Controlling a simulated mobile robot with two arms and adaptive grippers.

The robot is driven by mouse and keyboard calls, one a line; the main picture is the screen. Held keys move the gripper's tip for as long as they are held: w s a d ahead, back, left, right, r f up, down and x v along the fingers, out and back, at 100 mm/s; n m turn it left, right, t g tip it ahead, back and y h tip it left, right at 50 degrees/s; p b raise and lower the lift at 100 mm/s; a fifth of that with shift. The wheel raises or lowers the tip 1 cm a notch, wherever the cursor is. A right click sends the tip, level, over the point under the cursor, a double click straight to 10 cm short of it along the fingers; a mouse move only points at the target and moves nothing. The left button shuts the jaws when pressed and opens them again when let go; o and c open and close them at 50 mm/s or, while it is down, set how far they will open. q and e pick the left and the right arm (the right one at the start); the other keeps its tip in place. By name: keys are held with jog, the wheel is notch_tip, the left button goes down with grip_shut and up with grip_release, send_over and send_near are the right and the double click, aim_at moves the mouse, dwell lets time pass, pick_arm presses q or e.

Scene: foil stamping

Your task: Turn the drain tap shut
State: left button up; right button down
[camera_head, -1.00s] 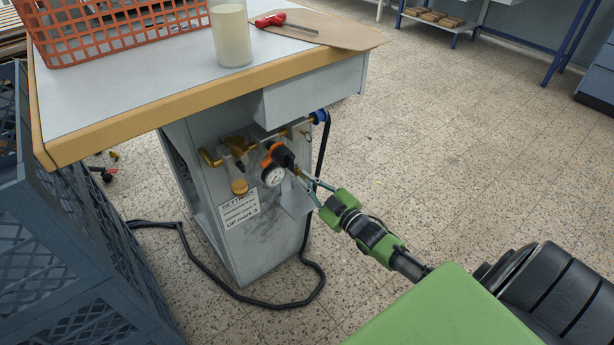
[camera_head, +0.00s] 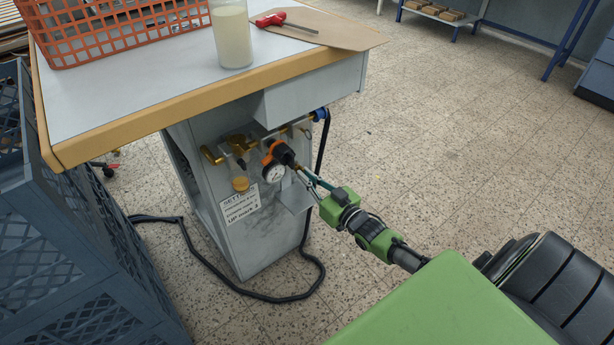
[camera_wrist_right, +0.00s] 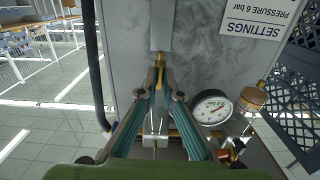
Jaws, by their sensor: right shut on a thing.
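The service unit on the bench's pedestal has brass fittings, a black and orange knob (camera_head: 279,152) and a round gauge (camera_head: 274,173). My right gripper (camera_head: 299,170) reaches in from the right, its fingertips just right of the gauge. In the right wrist view my fingers (camera_wrist_right: 160,76) come together on a small brass piece, the drain tap (camera_wrist_right: 160,62). The gripper is shut on it. The fingers hide part of the tap, and its exact angle is hard to tell. The gauge (camera_wrist_right: 211,108) is beside the fingers. My left gripper is not in view.
The bench top (camera_head: 120,95) overhangs the fittings and bears an orange basket (camera_head: 120,30), a jar (camera_head: 231,40) and a red-handled tool (camera_head: 270,19). A black hose (camera_head: 320,165) hangs behind my gripper and loops on the floor. Blue crates (camera_head: 60,240) stand left.

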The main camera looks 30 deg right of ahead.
jog(key=shift+f, duration=0.1)
jog(key=c, duration=2.2)
grip_release()
jog(key=s, duration=0.8)
jog(key=s+d, duration=0.1)
jog(key=s, duration=0.3)
